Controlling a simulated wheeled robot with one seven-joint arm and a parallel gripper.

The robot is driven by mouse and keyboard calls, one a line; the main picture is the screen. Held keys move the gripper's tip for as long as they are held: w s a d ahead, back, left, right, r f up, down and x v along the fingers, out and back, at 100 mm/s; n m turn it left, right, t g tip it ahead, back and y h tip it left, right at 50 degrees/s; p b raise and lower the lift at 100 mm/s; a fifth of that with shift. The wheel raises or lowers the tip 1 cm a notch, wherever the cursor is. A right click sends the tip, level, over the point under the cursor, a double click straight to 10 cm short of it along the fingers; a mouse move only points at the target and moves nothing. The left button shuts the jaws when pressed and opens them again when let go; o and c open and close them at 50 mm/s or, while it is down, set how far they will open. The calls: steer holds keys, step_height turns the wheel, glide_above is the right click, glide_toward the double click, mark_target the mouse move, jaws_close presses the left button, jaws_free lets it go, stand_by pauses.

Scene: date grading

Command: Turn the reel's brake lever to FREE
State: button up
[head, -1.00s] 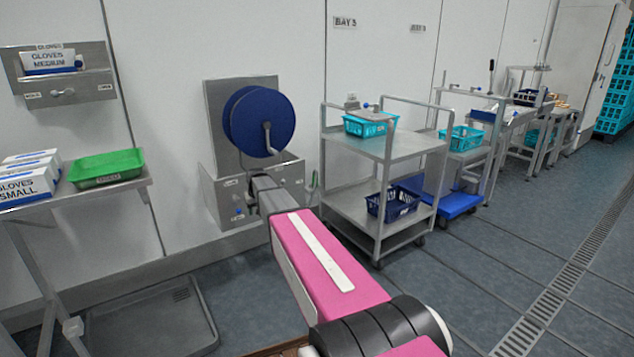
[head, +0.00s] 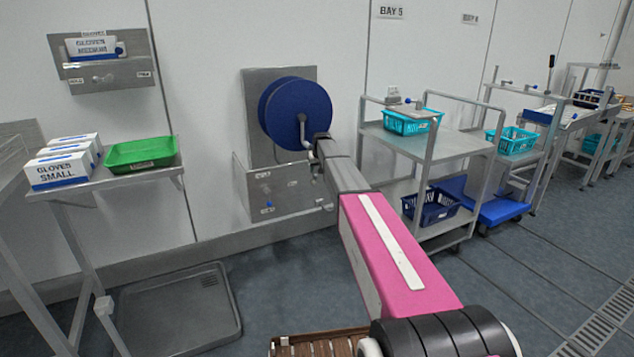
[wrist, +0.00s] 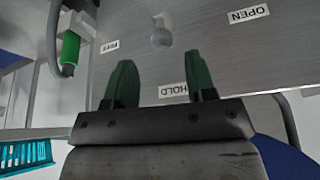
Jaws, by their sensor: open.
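The blue hose reel (head: 283,110) with its crank hangs on a grey wall plate. In the head view my wrist hides the panel's right part.
A green-sleeved fitting (wrist: 70,50) is at the wrist view's left. A steel trolley (head: 455,148) with baskets stands right of the reel. A table with glove boxes (head: 62,170) and a green tray (head: 140,153) is left. A grey floor tray (head: 175,310) lies below.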

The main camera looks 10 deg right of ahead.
mark_target(316, 178)
steer(key=x, duration=0.9)
steer(key=shift+f, duration=0.25)
steer(key=c, duration=0.8)
